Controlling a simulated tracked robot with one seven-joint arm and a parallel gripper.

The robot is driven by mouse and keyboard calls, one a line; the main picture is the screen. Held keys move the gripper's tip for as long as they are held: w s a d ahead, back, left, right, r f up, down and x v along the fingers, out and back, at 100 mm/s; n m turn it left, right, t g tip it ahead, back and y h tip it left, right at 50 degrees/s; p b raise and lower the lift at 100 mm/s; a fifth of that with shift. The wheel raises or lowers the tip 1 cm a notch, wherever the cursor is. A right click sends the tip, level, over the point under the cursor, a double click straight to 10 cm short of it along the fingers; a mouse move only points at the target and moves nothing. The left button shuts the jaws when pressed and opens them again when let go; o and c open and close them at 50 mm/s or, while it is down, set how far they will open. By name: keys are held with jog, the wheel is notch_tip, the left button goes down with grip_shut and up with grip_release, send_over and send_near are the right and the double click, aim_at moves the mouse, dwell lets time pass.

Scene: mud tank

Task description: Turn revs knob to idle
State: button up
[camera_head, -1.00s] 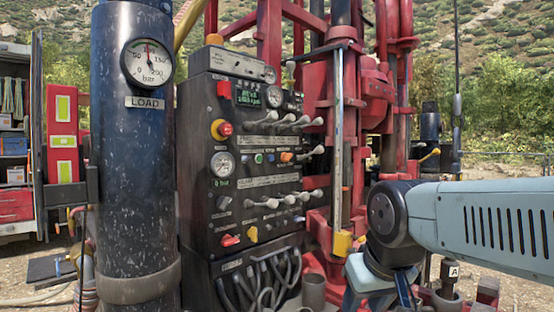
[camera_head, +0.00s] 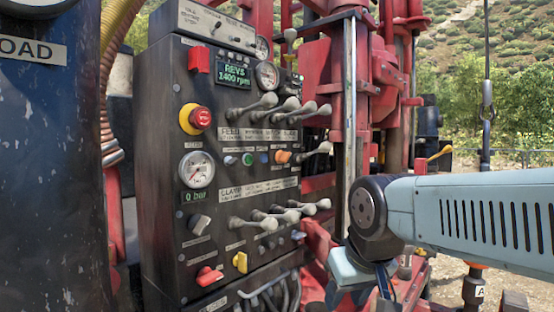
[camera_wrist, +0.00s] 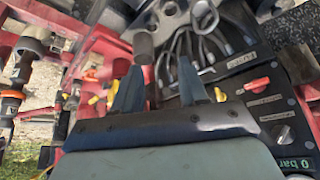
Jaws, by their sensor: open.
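The black control panel (camera_head: 160,150) fills the left middle of the head view. Its green display (camera_head: 233,74) reads REVS 1400 rpm. Knobs on the panel include a grey one (camera_head: 200,222), a yellow one (camera_head: 240,262), a red one (camera_head: 208,276) and an orange one (camera_head: 283,156). Their labels are too small to read, so I cannot tell which is the revs knob. My gripper (camera_wrist: 159,66) is open and empty in the wrist view, apart from the panel. The red knob (camera_wrist: 257,85) shows right of it there. In the head view the fingertips are cut off or hidden.
Several grey levers (camera_head: 270,102) stick out from the panel. A red emergency button (camera_head: 200,118) and a pressure gauge (camera_head: 197,170) sit at its left. A dark cylinder (camera_head: 50,190) stands left, and the red drill frame (camera_head: 320,90) stands behind.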

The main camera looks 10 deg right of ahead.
jog(key=shift+d, duration=0.15)
jog(key=shift+o, duration=0.6)
jog(key=shift+w, duration=0.1)
jog(key=o, duration=0.3)
jog(key=shift+w+r+m+y, duration=0.2)
jog(key=shift+w+m+y, duration=0.1)
jog(key=shift+m, duration=0.2)
jog(key=shift+o, duration=0.5)
jog(key=w+a+r+m+y, duration=0.2)
jog(key=w+r+m+y, duration=0.1)
jog(key=w+m+y, duration=0.1)
jog(key=shift+w+a+r+m, duration=0.35)
jog(key=shift+w+m, duration=0.15)
jog(key=shift+w, duration=0.25)
jog(key=m+t+y, duration=0.6)
jog(key=m+t, duration=0.3)
jog(key=m, duration=0.5)
send_near(284, 157)
jog(key=x, duration=0.8)
jog(key=shift+w+d, duration=0.15)
jog(key=shift+w, duration=0.15)
